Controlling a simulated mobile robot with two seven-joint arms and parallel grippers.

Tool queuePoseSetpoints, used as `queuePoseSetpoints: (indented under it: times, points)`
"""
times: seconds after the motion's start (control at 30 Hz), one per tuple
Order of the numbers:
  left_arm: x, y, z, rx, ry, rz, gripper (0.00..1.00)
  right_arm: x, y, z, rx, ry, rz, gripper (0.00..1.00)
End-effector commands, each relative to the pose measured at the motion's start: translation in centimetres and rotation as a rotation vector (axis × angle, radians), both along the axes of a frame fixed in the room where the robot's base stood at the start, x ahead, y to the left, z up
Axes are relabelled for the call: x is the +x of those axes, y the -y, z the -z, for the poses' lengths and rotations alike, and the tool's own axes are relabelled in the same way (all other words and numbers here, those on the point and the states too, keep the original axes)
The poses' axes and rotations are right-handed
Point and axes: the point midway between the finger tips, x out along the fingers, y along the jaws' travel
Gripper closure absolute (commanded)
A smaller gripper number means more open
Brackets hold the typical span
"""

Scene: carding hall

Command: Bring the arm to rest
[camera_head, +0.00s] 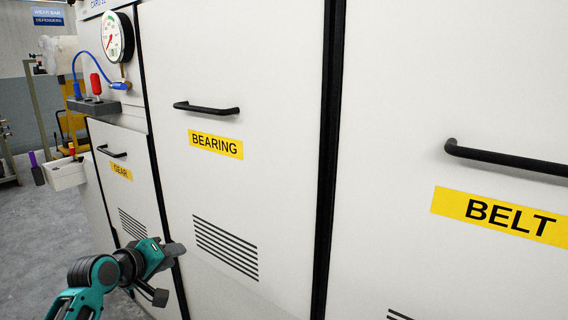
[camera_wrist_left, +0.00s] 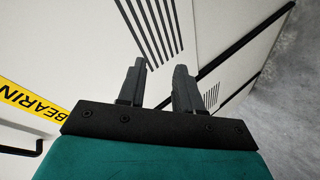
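My left arm comes in at the lower left of the head view, teal and dark grey. My left gripper (camera_head: 171,272) is in front of the lower part of the white cabinet front, left of the vent slots of the door marked BEARING (camera_head: 283,165). In the left wrist view the two dark fingers of the gripper (camera_wrist_left: 160,68) stand apart, with nothing between them. Whether the fingertips touch the panel I cannot tell. My right gripper is in neither view.
The door marked BELT (camera_head: 400,150) with its black handle (camera_head: 505,158) is at the right. The door marked GEAR (camera_head: 110,196) is at the left. A pressure gauge (camera_head: 117,38) and a grey block with a red knob (camera_head: 96,85) are at the upper left. Open floor (camera_head: 25,240) lies at the left.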

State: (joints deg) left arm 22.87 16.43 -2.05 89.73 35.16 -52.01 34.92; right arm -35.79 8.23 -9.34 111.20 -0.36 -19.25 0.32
Motion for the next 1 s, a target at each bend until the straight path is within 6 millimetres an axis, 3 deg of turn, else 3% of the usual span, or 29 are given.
queuePoseSetpoints:
  times: [0.03, 0.1, 0.3, 0.4, 0.6, 0.7, 0.83, 1.0]
  points:
    - [-2.0, 0.6, 3.3, 0.064, -0.009, 0.015, 0.66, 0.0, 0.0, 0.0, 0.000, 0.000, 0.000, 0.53]
    - [-4.4, 1.3, 6.8, 0.156, -0.005, 0.039, 0.66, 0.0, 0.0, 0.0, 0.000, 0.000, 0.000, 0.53]
    - [-12.9, 3.3, 14.6, 0.409, 0.014, 0.137, 0.66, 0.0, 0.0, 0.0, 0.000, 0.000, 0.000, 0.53]
    - [-17.6, 4.5, 17.3, 0.525, 0.030, 0.199, 0.66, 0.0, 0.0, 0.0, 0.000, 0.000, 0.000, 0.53]
    - [-26.0, 6.6, 20.0, 0.717, 0.069, 0.317, 0.66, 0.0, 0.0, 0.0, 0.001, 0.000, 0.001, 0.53]
    - [-28.7, 7.3, 20.3, 0.777, 0.085, 0.360, 0.66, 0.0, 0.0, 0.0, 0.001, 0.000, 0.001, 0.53]
    - [-30.4, 7.7, 20.4, 0.817, 0.099, 0.387, 0.66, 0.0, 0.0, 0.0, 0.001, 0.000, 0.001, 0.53]
    - [-30.6, 7.8, 20.4, 0.821, 0.102, 0.390, 0.66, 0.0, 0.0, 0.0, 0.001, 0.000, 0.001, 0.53]
